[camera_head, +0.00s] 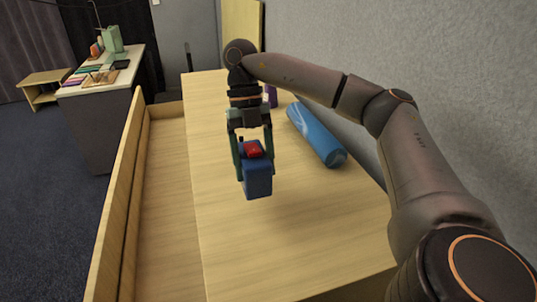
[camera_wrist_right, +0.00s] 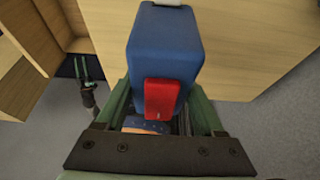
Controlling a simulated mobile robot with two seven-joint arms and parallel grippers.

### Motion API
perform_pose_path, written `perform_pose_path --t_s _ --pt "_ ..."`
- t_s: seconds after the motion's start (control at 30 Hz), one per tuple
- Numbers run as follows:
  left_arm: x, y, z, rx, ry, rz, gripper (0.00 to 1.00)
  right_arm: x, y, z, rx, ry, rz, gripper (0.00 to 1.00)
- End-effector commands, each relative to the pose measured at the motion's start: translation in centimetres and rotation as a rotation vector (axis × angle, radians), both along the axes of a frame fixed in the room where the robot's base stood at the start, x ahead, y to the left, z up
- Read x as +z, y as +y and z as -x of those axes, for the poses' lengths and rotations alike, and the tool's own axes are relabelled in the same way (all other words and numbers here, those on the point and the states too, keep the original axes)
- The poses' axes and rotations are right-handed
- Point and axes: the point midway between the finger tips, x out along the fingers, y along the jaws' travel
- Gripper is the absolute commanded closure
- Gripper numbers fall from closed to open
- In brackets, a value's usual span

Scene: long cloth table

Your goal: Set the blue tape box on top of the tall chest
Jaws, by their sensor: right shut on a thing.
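The blue tape box (camera_head: 257,181), with a red part on it, is held upright in my right gripper (camera_head: 254,150). The fingers are shut on its sides. The box is over the pale wooden top of the tall chest (camera_head: 235,240); I cannot tell whether its underside touches it. In the right wrist view, the blue box (camera_wrist_right: 165,45) fills the middle between the green fingers, with its red part facing the camera. My left gripper (camera_wrist_right: 88,68) shows small at the left of that view, its fingers apart and empty.
A blue rolled item (camera_head: 316,135) lies on the chest top near the wall, and a purple object (camera_head: 270,96) stands behind my right arm. A lower wooden compartment (camera_head: 165,190) runs along the left. The near chest top is clear. A cluttered desk (camera_head: 98,85) stands far left.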

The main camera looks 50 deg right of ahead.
Motion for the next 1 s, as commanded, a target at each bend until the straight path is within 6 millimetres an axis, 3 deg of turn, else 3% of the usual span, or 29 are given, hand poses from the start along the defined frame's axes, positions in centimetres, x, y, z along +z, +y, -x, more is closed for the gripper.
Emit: perform_pose_path --t_s 0.03,0.27,0.53,0.8,0.83,1.0 --pt "-0.7 0.0 0.0 0.0 0.0 0.0 0.5 -1.3 -0.4 0.7 -0.001 0.003 -0.001 1.0" --pt "-0.7 0.0 0.1 -0.001 0.002 -0.001 0.5 -2.6 -1.2 1.8 -0.001 0.0 0.0 1.0" --pt "0.0 0.0 0.1 -0.001 0.002 -0.001 0.5 -5.8 -1.6 2.5 -0.001 0.002 0.001 1.0" --pt "0.0 0.0 0.0 -0.001 0.001 -0.001 0.5 -6.6 -1.6 2.4 0.0 0.0 -0.001 1.0" --pt "0.0 0.0 0.0 -0.001 0.001 -0.002 0.5 -6.6 -1.6 2.4 -0.001 0.001 0.0 0.28" --pt "0.0 0.0 0.0 -0.001 0.001 -0.002 0.5 -6.6 -1.6 2.4 -0.001 0.001 0.0 0.09"
